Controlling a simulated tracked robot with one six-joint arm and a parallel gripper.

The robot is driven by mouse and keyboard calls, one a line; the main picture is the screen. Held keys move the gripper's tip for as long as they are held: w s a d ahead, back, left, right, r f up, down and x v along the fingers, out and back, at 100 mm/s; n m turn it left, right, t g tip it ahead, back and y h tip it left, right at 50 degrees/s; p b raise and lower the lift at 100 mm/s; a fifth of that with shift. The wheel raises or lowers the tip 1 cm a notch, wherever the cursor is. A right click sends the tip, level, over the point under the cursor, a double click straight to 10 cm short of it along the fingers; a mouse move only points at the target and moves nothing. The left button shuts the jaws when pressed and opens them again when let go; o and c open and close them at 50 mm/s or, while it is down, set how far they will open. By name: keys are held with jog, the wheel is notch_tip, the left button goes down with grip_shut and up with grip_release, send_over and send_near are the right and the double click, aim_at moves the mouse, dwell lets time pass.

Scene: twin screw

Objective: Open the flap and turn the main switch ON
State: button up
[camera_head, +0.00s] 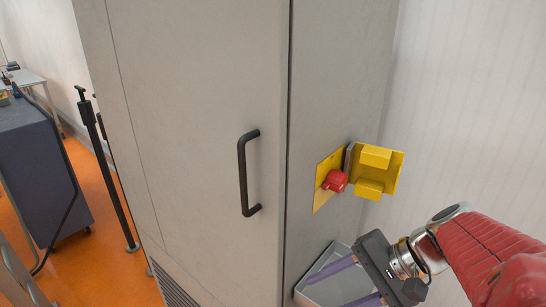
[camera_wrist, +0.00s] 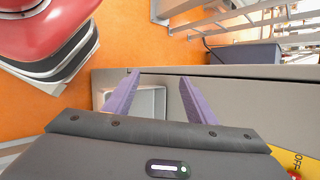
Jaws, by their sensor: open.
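The yellow switch plate (camera_head: 322,198) is on the narrow side of a grey cabinet. A red rotary switch (camera_head: 335,181) sticks out of it; which way it points is too small to tell. The yellow flap (camera_head: 393,168) stands swung open to the right of the switch, uncovering it. My gripper (camera_head: 325,292) is below the switch, apart from it, its purple fingers spread and empty. In the wrist view the open fingers (camera_wrist: 158,78) reach over the cabinet. A corner of the yellow plate (camera_wrist: 285,158) with an "OFF" label and a sliver of red shows at lower right.
An open grey bin (camera_head: 318,266) is fixed to the cabinet side, directly behind my fingers. The cabinet door has a black handle (camera_head: 243,175). A black post (camera_head: 105,160) and a dark cart (camera_head: 40,180) stand at left. The space right of the flap is clear to the wall.

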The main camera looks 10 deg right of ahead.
jog(key=w+d+r+m+t+y, duration=0.3)
jog(key=d+r+m+t, duration=0.15)
jog(key=d+r, duration=0.3)
jog(key=m+t, duration=0.2)
jog(key=t, duration=0.4)
send_near(343, 185)
jog(key=v, duration=0.4)
jog(key=shift+s+d+f, duration=0.1)
jog(key=shift+d+f, duration=0.2)
jog(key=shift+d, duration=0.1)
jog(key=shift+a, duration=0.15)
jog(key=shift+r+x, duration=0.1)
jog(key=shift+x, duration=3.35)
jog(key=shift+r+x, duration=0.15)
jog(key=shift+x, duration=3.3)
jog(key=shift+c, duration=0.6)
jog(key=c, duration=0.9)
